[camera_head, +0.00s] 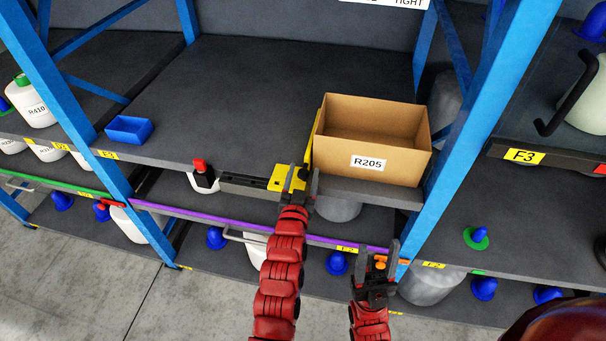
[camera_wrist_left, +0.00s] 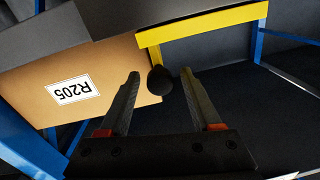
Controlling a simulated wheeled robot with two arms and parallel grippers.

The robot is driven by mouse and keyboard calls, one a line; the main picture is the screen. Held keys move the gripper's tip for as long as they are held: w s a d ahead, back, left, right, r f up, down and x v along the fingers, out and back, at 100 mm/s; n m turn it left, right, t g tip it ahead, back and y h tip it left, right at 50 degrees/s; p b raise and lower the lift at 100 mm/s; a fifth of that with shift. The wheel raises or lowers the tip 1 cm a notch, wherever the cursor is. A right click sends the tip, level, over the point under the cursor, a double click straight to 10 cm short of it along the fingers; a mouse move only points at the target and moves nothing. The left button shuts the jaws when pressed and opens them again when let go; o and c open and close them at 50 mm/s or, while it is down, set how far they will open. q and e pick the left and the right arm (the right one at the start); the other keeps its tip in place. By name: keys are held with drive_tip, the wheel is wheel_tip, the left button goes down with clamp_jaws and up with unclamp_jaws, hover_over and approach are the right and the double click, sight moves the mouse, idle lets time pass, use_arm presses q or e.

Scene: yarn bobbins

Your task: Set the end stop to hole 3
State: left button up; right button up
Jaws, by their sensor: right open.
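The yellow end stop (camera_head: 280,178) sits at the front edge of the shelf, at the left side of the R205 carton, on a dark bar (camera_head: 247,187). In the left wrist view the yellow bracket (camera_wrist_left: 205,24) carries a round black knob (camera_wrist_left: 160,80). My left gripper (camera_head: 302,180) is open at the end stop. In the left wrist view its fingers (camera_wrist_left: 160,76) stand on either side of the knob with gaps visible. My right gripper (camera_head: 379,258) is open and empty, lower and to the right, in front of the purple rail. I cannot read any hole numbers.
The R205 carton (camera_head: 374,138) stands right beside the end stop; it also shows in the left wrist view (camera_wrist_left: 85,82). A blue bin (camera_head: 129,130) stands at the shelf's left. A red-and-black part (camera_head: 202,174) is at the bar's left end. The shelf behind is clear. Blue posts (camera_head: 487,110) frame the bay.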

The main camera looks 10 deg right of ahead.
use_arm(q)
drive_tip(key=shift+s, duration=0.1)
drive_tip(key=shift+s+f, duration=0.15)
drive_tip(key=shift+s, duration=0.1)
drive_tip(key=b+v, duration=0.3)
drive_tip(key=v, duration=1.3)
drive_tip(key=shift+s+a+b, duration=0.25)
drive_tip(key=shift+s+b, duration=0.05)
drive_tip(key=shift+b, duration=0.1)
